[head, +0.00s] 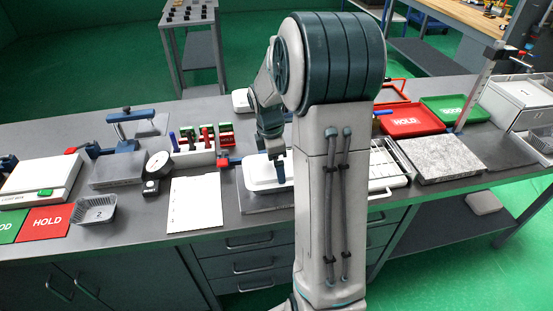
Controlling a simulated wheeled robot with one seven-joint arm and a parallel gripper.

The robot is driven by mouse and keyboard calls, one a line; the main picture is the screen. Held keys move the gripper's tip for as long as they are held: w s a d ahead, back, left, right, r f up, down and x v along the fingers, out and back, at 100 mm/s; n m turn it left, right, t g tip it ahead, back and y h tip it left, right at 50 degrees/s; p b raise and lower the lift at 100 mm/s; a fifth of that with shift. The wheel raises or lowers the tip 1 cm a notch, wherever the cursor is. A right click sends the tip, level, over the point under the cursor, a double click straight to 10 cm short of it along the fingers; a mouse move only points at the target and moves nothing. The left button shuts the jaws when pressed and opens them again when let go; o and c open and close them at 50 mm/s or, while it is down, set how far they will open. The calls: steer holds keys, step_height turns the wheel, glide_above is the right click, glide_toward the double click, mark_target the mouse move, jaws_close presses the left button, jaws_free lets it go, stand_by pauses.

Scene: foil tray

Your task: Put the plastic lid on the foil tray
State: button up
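A white, rounded rectangular piece (258,182), which looks like the plastic lid, lies on or over a dark grey slab on the bench, left of my arm. I cannot tell whether anything is under it. A small grey ribbed tray (95,210) marked 2, possibly the foil tray, stands near the front left edge and looks open. My gripper (280,172) points down at the white piece, its tip at or just above it. My arm hides the right side of the piece. The view is too small to show whether the fingers are open or touching it.
A white sheet (195,204), a dial gauge (155,172) and a pen rack (193,155) stand left of my gripper. A white slatted rack (386,165) and a granite block (441,158) lie right of my arm. Red HOLD (411,121) and green (455,108) trays are behind.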

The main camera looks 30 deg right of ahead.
mark_target(271, 166)
steer(key=shift+r, duration=0.1)
step_height(271, 166, up, 14)
steer(key=a, duration=0.1)
steer(key=shift+w+a+f, duration=0.2)
steer(key=shift+a, duration=0.15)
stand_by(0.4)
steer(key=s+a+f+m+t, duration=0.1)
steer(key=s+a+f+m, duration=0.1)
steer(key=s+a+m, duration=0.4)
steer(key=s+a+f+m+t+y, duration=0.1)
steer(key=s+a+m, duration=0.5)
steer(key=s, duration=0.7)
steer(key=m+t, duration=0.1)
steer(key=m, duration=0.1)
steer(key=shift+s+f+m, duration=0.3)
steer(key=shift+f+m, duration=0.05)
steer(key=shift+m, duration=0.05)
